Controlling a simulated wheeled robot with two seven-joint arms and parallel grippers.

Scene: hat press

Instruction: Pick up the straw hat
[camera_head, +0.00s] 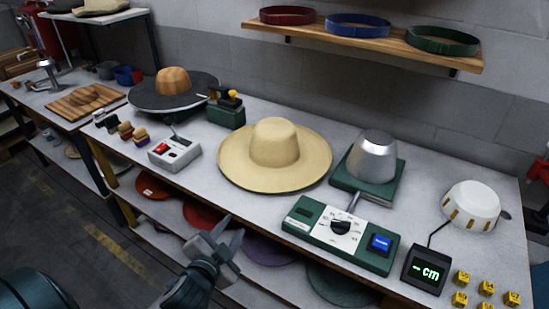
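The straw hat (275,165) is pale yellow with a wide brim and a rounded crown. It lies brim down on the grey worktop, near the middle of the view. My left gripper (222,238) is below and to the left of the hat in the picture, in front of the bench's front edge. It is apart from the hat and holds nothing that I can see. The angle hides whether its fingers are parted.
A green control box (338,236) and a metal block on a green base (366,186) stand right of the hat. A white switch box (174,153) and a dark-brimmed wooden block (172,82) are to its left. A shelf with hat bands (360,44) hangs behind.

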